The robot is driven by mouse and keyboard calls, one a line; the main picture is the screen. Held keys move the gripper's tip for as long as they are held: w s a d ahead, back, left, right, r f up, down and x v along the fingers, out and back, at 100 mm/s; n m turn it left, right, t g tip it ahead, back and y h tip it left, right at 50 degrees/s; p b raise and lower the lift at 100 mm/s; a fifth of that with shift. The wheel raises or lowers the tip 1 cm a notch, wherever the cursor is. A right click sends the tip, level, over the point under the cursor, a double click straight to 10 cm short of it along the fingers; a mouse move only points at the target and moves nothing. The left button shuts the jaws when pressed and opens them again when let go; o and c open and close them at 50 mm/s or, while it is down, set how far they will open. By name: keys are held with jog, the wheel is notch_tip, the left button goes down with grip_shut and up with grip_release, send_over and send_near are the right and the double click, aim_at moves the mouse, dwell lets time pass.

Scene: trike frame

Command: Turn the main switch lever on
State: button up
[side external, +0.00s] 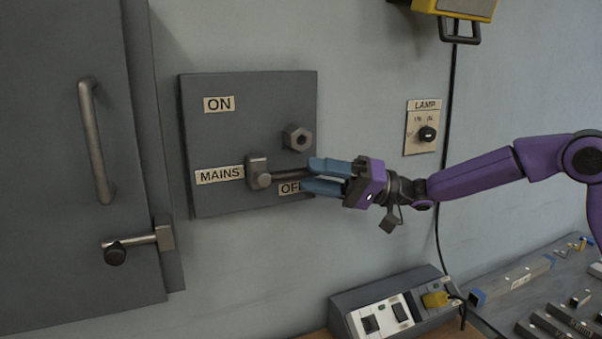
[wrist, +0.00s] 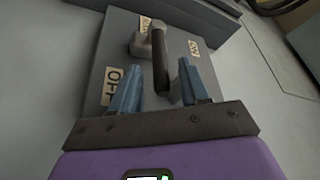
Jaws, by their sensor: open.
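The main switch is a grey panel (side external: 245,100) on the wall with ON, MAINS and OFF labels. Its lever (side external: 285,174) runs from a metal pivot block (side external: 258,172) at the MAINS label rightward to the OFF label. My gripper (side external: 312,176) is at the lever's right end, with blue fingers above and below it. In the wrist view my gripper (wrist: 158,88) is open, and the dark lever (wrist: 160,68) reaches between the two fingers, with a gap visible on both sides. The side view partly hides the lever's end and the OFF label behind the fingers.
A hex bolt (side external: 297,138) sticks out of the panel just above the lever. A grey cabinet door with a handle (side external: 96,140) stands at left. A LAMP switch plate (side external: 422,127) is at right, and a socket box (side external: 390,308) sits below.

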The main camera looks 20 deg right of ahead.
aim_at(301, 173)
jog(key=shift+x, duration=1.8)
grip_shut()
jog(key=shift+s+r+g+h, duration=0.1)
jog(key=shift+r+g+h, duration=0.2)
jog(key=shift+r, duration=0.2)
jog(key=shift+a+r+n+g+h, duration=0.15)
jog(key=shift+r+n+g+h, duration=0.25)
jog(key=shift+h, duration=0.5)
jog(key=shift+t, duration=0.3)
grip_release()
